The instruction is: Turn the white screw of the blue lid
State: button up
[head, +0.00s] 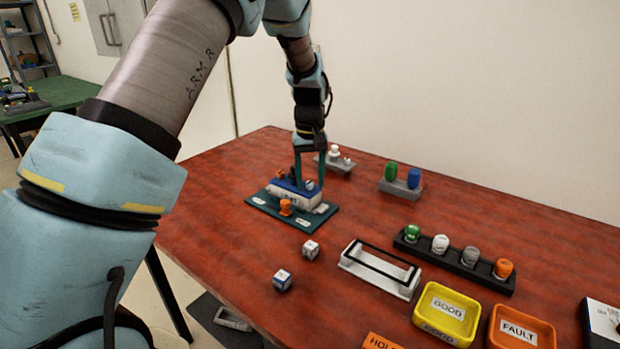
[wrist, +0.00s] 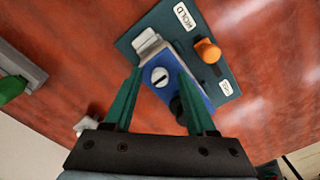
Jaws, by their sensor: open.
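The blue lid (wrist: 196,98) sits on a light grey box (wrist: 182,42) on a dark teal board (wrist: 140,38). The white screw (wrist: 160,77), round with a dark slot, is on top of the lid in the wrist view. In the head view the blue lid (head: 284,184) shows beneath my gripper, and the screw is small beside a finger. My gripper (wrist: 160,74) is open, its two green fingers on either side of the screw. It also points down over the lid in the head view (head: 310,182). I cannot tell whether the fingertips touch the screw.
An orange knob (wrist: 207,50) stands on the board beside the box. A grey stand with white pieces (head: 333,165) is close behind my gripper. Two cubes (head: 310,249) (head: 283,280) and a grey-and-black frame (head: 380,270) lie nearer. The yellow tray (head: 445,340) is at the front.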

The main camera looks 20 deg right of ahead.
aim_at(310, 182)
notch_tip(310, 182, up, 11)
jog(key=b, duration=0.2)
dwell(0.4)
jog(key=shift+f, duration=0.1)
jog(key=a+f+n, duration=0.1)
jog(key=a+f, duration=0.2)
jog(key=a, duration=1.9)
jog(key=s+a+f+t, duration=0.1)
jog(key=s+a+f, duration=0.3)
jog(key=s+a, duration=0.7)
jog(key=a, duration=0.3)
jog(key=shift+s+a+n+t, duration=0.15)
jog(key=shift+a+n+t, duration=0.15)
jog(key=shift+a, duration=0.05)
